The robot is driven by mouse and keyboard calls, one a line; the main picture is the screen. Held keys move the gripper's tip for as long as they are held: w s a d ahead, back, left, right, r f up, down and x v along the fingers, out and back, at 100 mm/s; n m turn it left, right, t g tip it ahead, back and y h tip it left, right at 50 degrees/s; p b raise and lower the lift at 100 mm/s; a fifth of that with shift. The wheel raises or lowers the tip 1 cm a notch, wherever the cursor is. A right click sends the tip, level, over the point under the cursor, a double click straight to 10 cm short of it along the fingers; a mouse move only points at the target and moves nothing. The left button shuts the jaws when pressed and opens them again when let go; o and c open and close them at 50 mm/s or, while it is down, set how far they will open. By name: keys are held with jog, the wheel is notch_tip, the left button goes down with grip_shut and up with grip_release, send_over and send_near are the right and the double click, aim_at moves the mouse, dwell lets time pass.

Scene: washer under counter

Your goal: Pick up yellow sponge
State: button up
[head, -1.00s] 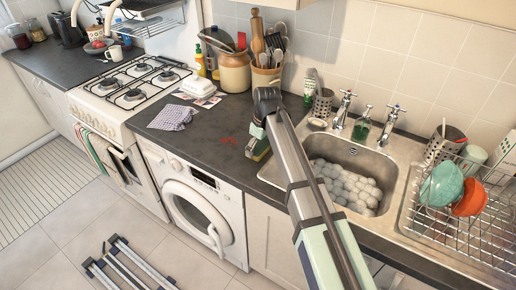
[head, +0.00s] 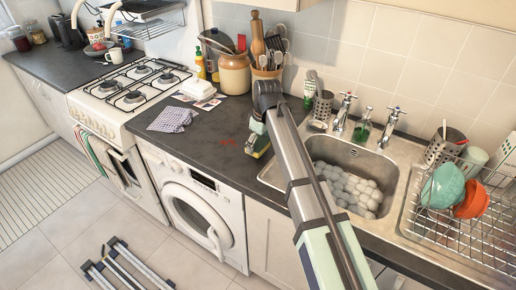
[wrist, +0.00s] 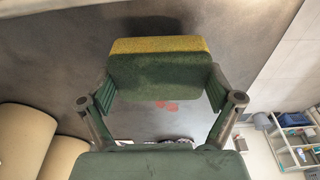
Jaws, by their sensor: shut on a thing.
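The yellow sponge (wrist: 160,45) is between the fingers of my gripper (wrist: 160,88) in the wrist view. It has a yellow layer and a dark green layer, and its green face is toward the camera. My gripper is shut on its two sides. In the head view my gripper (head: 258,140) points down over the counter just left of the sink. Only a small part of the sponge (head: 260,152) shows there, partly hidden by the gripper. I cannot tell if the sponge touches the counter.
The sink (head: 390,165), full of pale round things, is right of my gripper. A dish rack (head: 465,235) with bowls stands further right. A utensil pot (head: 267,80) and brown jar (head: 234,75) stand behind. The dark counter (head: 200,148) to the left is mostly clear, with a checked cloth (head: 172,117).

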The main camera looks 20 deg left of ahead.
aim_at(258, 142)
notch_tip(258, 142, up, 17)
jog(key=b, duration=0.3)
jog(key=shift+r, duration=0.1)
jog(key=c, duration=0.3)
dwell(1.2)
